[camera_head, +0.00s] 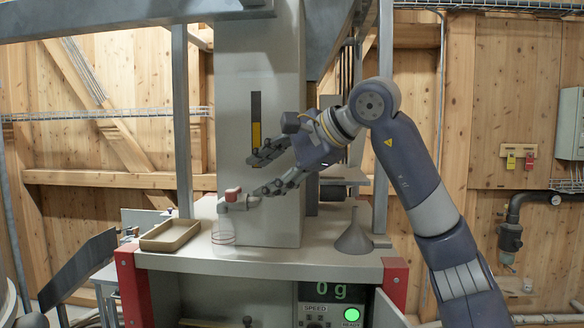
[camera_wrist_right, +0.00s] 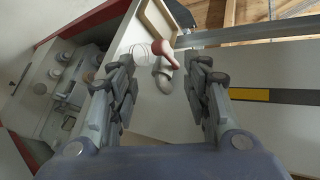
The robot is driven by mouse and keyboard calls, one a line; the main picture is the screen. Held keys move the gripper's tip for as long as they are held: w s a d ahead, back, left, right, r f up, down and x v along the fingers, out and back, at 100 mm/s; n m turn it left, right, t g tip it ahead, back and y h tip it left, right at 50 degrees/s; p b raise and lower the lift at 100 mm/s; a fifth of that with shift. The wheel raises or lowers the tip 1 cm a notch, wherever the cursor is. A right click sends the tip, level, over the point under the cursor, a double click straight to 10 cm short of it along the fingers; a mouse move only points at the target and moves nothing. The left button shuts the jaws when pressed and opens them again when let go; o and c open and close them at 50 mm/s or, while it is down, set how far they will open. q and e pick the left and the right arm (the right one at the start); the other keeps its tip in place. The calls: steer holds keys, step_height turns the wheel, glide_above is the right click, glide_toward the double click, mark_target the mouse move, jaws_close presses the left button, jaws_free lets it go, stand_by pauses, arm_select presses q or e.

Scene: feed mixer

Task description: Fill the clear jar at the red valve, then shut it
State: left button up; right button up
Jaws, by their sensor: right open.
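The red valve (camera_head: 233,194) sits on a short grey spout (camera_head: 245,203) at the front of the grey column. The clear jar (camera_head: 223,234) stands upright on the machine's deck, below the spout; it looks empty. My right gripper (camera_head: 254,176) is open beside the valve, one finger above the other, its lower fingertip close to the spout. In the right wrist view, the red handle (camera_wrist_right: 164,54) and spout (camera_wrist_right: 162,76) show between the open fingers, apart from both. The clear jar (camera_wrist_right: 139,53) is a faint outline behind them there. My left gripper is not in view.
A tan tray (camera_head: 170,235) lies left of the jar, and a grey funnel (camera_head: 354,236) stands at the deck's right. A display (camera_head: 330,289) below reads 0 g above a green READY light (camera_head: 351,315). The column has a yellow-filled level slot (camera_head: 256,130).

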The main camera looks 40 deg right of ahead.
mark_target(235, 194)
steer(key=x, duration=0.3)
steer(key=p+x, duration=0.1)
steer(key=x, duration=0.1)
steer(key=shift+w+a, duration=0.3)
steer(key=shift+a, duration=0.05)
steer(key=x, duration=0.2)
steer(key=p+x, duration=0.1)
steer(key=shift+w+d+f, duration=0.1)
steer(key=shift+d+f, duration=0.1)
steer(key=shift+d, duration=0.05)
steer(key=shift+w+a+f, duration=0.1)
steer(key=shift+w, duration=0.05)
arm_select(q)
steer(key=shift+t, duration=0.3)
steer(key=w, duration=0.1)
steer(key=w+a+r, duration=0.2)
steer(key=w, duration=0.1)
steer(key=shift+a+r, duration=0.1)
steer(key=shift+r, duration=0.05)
arm_select(e)
jaws_close()
